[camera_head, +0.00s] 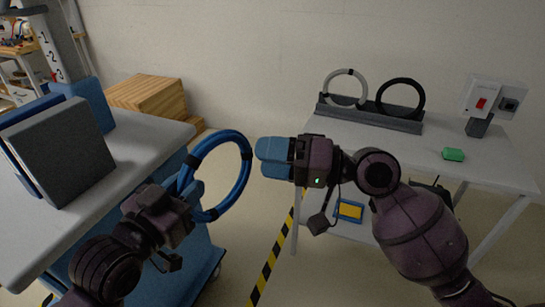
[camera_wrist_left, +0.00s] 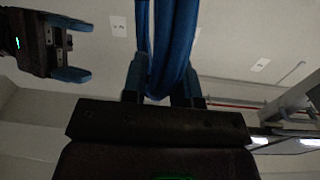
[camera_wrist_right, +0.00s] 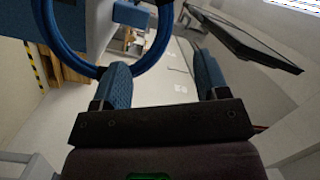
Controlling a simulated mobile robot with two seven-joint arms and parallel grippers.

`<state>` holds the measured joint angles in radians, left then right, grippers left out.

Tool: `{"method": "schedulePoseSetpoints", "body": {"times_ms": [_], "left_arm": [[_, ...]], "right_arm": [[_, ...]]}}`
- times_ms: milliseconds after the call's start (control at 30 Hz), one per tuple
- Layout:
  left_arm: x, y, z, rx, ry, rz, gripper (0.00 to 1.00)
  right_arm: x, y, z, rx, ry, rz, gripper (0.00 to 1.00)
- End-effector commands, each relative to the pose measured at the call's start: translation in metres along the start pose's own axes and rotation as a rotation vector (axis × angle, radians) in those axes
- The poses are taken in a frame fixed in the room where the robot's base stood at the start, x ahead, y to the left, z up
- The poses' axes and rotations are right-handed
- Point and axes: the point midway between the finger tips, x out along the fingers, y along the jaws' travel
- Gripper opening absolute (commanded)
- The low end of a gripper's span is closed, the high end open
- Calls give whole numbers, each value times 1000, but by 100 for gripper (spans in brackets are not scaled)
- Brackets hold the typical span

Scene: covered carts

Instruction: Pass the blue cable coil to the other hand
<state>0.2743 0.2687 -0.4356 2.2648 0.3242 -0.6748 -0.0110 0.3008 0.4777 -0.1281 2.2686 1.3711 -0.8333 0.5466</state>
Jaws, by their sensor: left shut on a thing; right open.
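The blue cable coil (camera_head: 241,181) is a ring with dark bands, held upright in the air between the two carts. My left gripper (camera_head: 187,186) is shut on its lower left side. In the left wrist view the coil (camera_wrist_left: 172,45) rises from between the fingers (camera_wrist_left: 162,85). My right gripper (camera_head: 262,158) is open and empty, just right of the coil, fingers pointing toward it. In the right wrist view the coil (camera_wrist_right: 80,62) passes close by the left finger; I cannot tell whether they touch. The right gripper (camera_wrist_left: 85,48) also shows in the left wrist view.
The left cart (camera_head: 140,180) bears a grey panel (camera_head: 62,155) and blue pieces. The right table (camera_head: 440,140) bears a rack (camera_head: 368,118) with a grey ring and a black ring, a green block (camera_head: 453,154) and a switch box (camera_head: 492,98). Wooden boxes (camera_head: 146,96) stand behind.

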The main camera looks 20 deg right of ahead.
Motion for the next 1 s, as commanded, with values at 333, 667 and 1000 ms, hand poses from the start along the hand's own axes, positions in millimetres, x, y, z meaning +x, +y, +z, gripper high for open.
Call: {"method": "schedulePoseSetpoints", "body": {"times_ms": [333,667,1000], "left_arm": [[0,0,-1,1,3,0,0],[0,0,-1,0,3,0,0],[0,0,-1,0,3,0,0]], "right_arm": [[39,-1,-1,7,1,-3,68],[90,-1,0,6,1,-2,68],[118,0,-1,5,2,1,68]]}}
